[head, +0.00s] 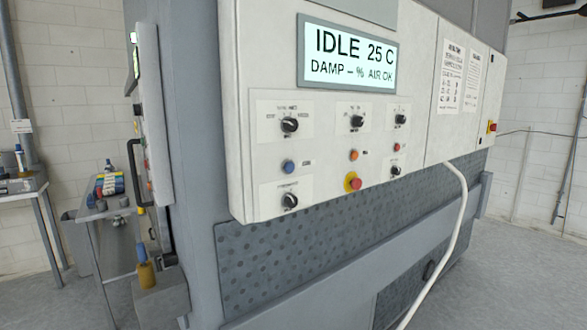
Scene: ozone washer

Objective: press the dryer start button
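A light grey control panel (330,205) fills the middle of the head view, angled away to the right. Its display (348,58) reads "IDLE 25 C" and "DAMP – % AIR OK". A blue button (289,167), an orange button (354,155) and a small red button (396,147) sit in a row under the upper black knobs. Their labels are too small to read, so I cannot tell which is the dryer start button. A red mushroom button on a yellow base (353,183) sits below the orange one. Neither of my grippers is in view.
Black knobs (289,125) surround the buttons. A white hose (446,225) hangs from the panel's underside. A red-and-yellow switch (491,127) is at the far right end. Side tables with bottles (110,184) stand at left. Open floor (530,270) lies at right.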

